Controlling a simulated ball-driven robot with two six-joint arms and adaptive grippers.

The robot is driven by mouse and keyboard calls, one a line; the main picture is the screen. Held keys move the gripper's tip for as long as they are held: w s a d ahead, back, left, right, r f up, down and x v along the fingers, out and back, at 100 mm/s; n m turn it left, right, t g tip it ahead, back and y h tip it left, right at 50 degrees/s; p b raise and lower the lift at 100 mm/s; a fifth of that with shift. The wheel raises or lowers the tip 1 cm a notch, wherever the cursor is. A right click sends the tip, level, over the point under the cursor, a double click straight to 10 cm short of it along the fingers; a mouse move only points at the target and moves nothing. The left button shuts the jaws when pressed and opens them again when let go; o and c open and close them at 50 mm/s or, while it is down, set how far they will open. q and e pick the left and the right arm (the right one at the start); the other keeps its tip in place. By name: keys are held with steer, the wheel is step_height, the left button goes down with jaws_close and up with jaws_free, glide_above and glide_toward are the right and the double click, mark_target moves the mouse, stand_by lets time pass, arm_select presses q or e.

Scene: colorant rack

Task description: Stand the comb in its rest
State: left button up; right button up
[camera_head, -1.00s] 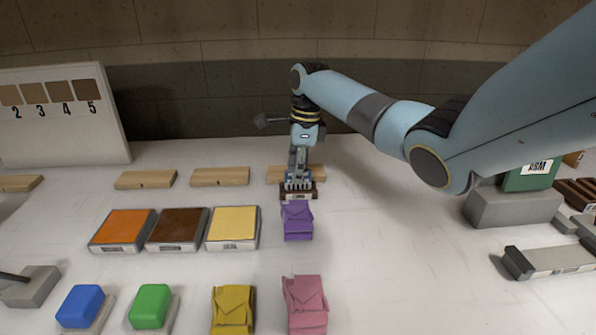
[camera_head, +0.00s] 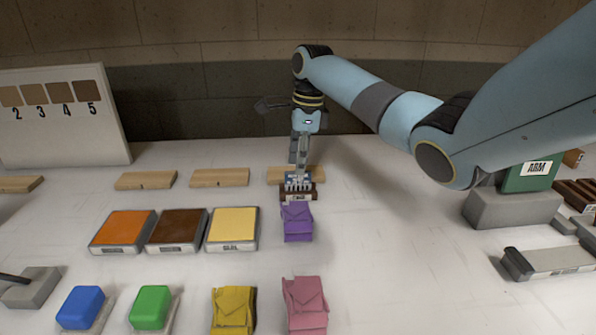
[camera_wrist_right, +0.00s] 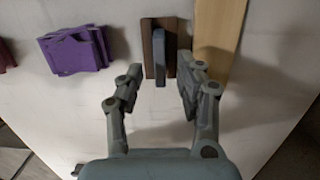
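The comb (camera_head: 298,183) is small and blue-grey, with its teeth showing in the head view. It stands upright in a dark brown rest (camera_head: 299,196) with a small label. In the right wrist view the comb (camera_wrist_right: 159,60) is a narrow bar over the brown rest (camera_wrist_right: 147,48). My right gripper (camera_head: 301,168) is just above the comb. In the wrist view its fingers are spread, with gaps on both sides of the comb, so it is open and empty. My left gripper is not in view.
A wooden strip (camera_head: 316,174) lies behind the rest. A purple folded packet (camera_head: 297,222) lies just in front. Orange, brown and yellow pads (camera_head: 232,228) stand to the left. The table right of the packet is clear up to a grey block (camera_head: 512,207).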

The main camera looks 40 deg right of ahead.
step_height(320, 180, up, 9)
steer(key=shift+s+d+f, duration=0.15)
steer(key=shift+s+d, duration=0.15)
steer(key=shift+d, duration=0.15)
